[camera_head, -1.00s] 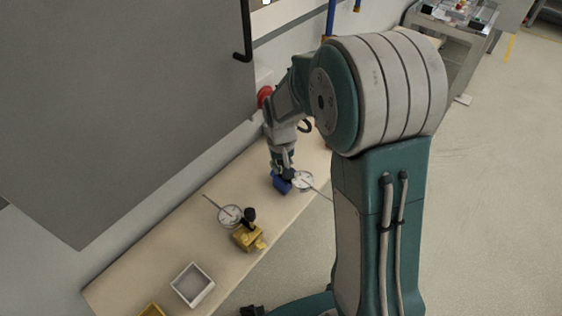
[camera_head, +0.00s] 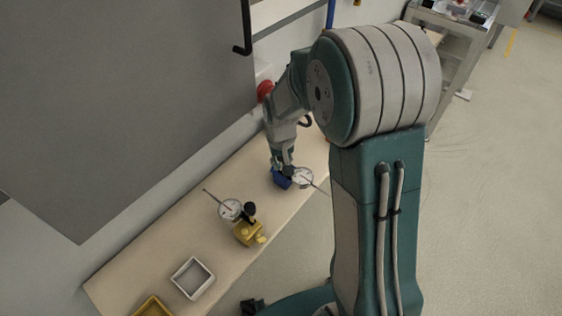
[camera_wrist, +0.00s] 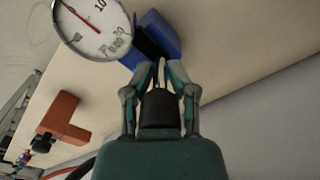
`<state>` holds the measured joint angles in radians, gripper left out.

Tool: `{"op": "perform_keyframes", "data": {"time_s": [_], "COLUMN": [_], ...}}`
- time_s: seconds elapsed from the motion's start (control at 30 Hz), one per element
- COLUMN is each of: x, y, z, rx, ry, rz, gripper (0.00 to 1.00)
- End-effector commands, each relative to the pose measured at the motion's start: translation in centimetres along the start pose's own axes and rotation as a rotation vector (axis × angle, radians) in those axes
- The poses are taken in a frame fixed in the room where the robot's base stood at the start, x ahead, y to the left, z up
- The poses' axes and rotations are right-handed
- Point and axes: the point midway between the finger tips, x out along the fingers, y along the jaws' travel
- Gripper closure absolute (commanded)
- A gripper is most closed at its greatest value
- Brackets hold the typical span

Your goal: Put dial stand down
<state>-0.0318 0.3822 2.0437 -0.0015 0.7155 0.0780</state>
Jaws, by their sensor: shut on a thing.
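The dial stand has a blue base (camera_head: 282,179) and a round white dial (camera_head: 302,178) with a thin rod pointing right. In the wrist view its dial (camera_wrist: 92,24), with a red needle, is at upper left and its blue base (camera_wrist: 160,36) is behind the fingertips. My gripper (camera_head: 284,168) is above the wooden bench, shut on the dark upper part of the stand; the wrist view shows the fingers (camera_wrist: 160,72) closed there. The base is at or very near the bench top; I cannot tell whether it touches.
A second dial stand with a yellow base (camera_head: 247,233) stands nearer on the bench (camera_head: 165,218). A white tray (camera_head: 192,279) and a yellow tray (camera_head: 152,306) lie at the near end. A grey panel (camera_head: 120,90) rises along the left. An orange-brown block (camera_wrist: 62,117) shows in the wrist view.

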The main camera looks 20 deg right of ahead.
Motion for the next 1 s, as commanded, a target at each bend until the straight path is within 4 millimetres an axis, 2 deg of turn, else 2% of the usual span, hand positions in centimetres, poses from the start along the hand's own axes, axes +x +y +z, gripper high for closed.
{"op": "perform_keyframes", "data": {"time_s": [0.27, 0.3, 0.37, 0.77, 0.87, 1.0], "x": [0.3, 0.2, 0.3, 0.3, -0.5, -3.0], "y": [0.0, 0.0, 0.0, 0.0, 0.0, 0.0], "z": [-0.1, -0.1, -0.1, 0.0, -0.1, -0.1], "rx": [0.000, 0.000, 0.000, 0.000, 0.000, 0.000], "ry": [0.003, 0.003, 0.002, -0.003, 0.000, 0.004], "rz": [0.000, 0.000, 0.000, 0.000, 0.000, 0.000], "gripper": [1.00, 0.50, 0.23, 0.23, 0.23, 0.23]}}
